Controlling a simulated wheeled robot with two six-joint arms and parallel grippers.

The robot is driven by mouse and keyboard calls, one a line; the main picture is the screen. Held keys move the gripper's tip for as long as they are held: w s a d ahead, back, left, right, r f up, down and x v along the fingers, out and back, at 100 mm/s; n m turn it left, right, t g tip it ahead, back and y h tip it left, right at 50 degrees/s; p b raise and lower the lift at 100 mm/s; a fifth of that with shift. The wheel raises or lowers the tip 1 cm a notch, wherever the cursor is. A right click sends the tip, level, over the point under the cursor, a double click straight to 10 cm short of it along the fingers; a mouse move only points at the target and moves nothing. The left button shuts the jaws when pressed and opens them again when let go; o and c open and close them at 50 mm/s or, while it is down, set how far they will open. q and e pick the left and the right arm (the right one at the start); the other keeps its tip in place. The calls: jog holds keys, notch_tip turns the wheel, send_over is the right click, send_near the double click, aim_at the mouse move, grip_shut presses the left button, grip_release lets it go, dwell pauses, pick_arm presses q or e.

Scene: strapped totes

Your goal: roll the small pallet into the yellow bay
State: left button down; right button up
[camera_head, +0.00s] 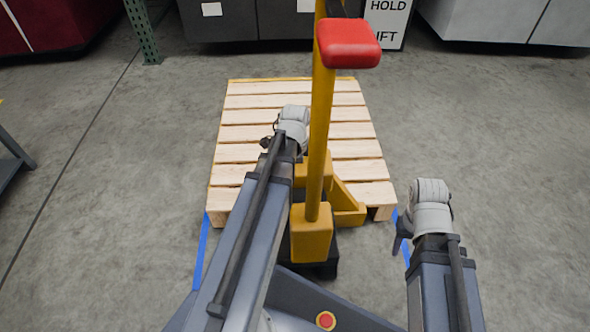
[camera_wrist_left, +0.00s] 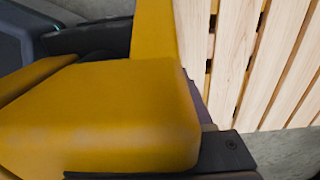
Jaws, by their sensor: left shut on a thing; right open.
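A wooden slatted pallet (camera_head: 245,133) lies flat on the concrete floor ahead. A yellow pallet jack (camera_head: 311,232) stands at its near side, with an upright yellow post topped by a red pad (camera_head: 348,42). My left gripper (camera_head: 270,142) is over the pallet, beside the post, with its jaws partly hidden by my wrist. In the left wrist view it is shut on a yellow part of the jack (camera_wrist_left: 110,110), with pallet slats (camera_wrist_left: 275,65) beyond. My right gripper (camera_head: 402,233) is open and empty, right of the pallet's near corner. No yellow bay is clearly visible.
Blue floor lines (camera_head: 201,250) run by the pallet's near corners. Dark bins (camera_head: 250,22), a "HOLD LIFT" sign (camera_head: 387,18) and a pale bin (camera_head: 500,18) stand behind. A green post (camera_head: 143,32) is at the back left. Floor right of the pallet is clear.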

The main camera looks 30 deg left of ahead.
pick_arm(q)
jog(key=shift+c, duration=1.6)
grip_release()
jog(key=shift+w+a, duration=0.6)
jog(key=shift+w, duration=0.35)
jog(key=shift+s+r, duration=0.1)
notch_tip(320, 180, up, 8)
jog(key=p, duration=0.7)
jog(key=shift+p, duration=0.4)
